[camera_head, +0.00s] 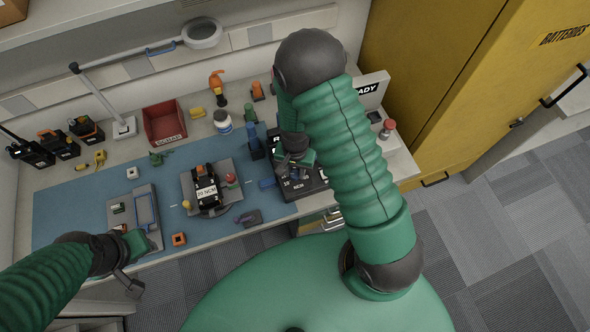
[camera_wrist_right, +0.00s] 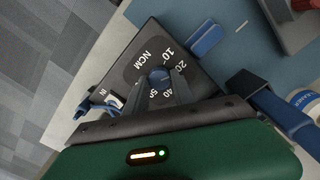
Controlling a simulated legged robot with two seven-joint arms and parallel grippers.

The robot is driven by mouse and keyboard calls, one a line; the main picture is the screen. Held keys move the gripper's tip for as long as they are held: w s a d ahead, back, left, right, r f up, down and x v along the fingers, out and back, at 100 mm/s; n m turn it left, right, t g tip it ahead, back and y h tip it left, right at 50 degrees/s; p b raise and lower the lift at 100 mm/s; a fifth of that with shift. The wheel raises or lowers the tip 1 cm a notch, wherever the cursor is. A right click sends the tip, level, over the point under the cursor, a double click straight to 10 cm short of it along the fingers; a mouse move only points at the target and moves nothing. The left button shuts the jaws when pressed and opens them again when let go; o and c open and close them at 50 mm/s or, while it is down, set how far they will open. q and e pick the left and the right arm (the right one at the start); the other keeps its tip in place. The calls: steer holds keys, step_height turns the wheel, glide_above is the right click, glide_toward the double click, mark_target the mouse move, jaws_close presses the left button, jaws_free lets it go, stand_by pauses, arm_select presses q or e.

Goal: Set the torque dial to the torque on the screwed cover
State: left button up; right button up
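The torque dial is a blue knob (camera_wrist_right: 160,76) on a dark panel (camera_wrist_right: 128,65) marked NCM, with 10, 20, 40 and 50 around it. My right gripper (camera_wrist_right: 161,84) has its two grey fingers on either side of the knob; whether they press on it is unclear. In the head view my right gripper (camera_head: 292,163) is over the panel and hides the knob. The screwed cover is a black radio part with a white label (camera_head: 207,195) that appears to read 20 NCM, lying on a grey fixture. My left gripper (camera_head: 132,265) is by the table's front left, its fingers unclear.
A blue mat (camera_head: 80,205) covers much of the bench. A grey tray (camera_head: 147,218), a red bin (camera_head: 163,122), a white bottle (camera_head: 222,121) and several radios (camera_head: 30,150) stand around. A yellow cabinet (camera_head: 440,80) bounds the right side.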

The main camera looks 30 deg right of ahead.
mark_target(294, 175)
steer(key=o, duration=0.4)
steer(key=shift+c, duration=0.2)
step_height(294, 175, up, 17)
steer(key=shift+p, duration=0.3)
steer(key=shift+f, duration=0.15)
steer(key=s+a+f+n+t+b, duration=0.1)
steer(key=s+a+n+b, duration=0.3)
steer(key=n, duration=0.5)
steer(key=shift+s+a+f+t, duration=0.2)
steer(key=shift+s+a+t, duration=0.15)
steer(key=shift+s+t, duration=0.35)
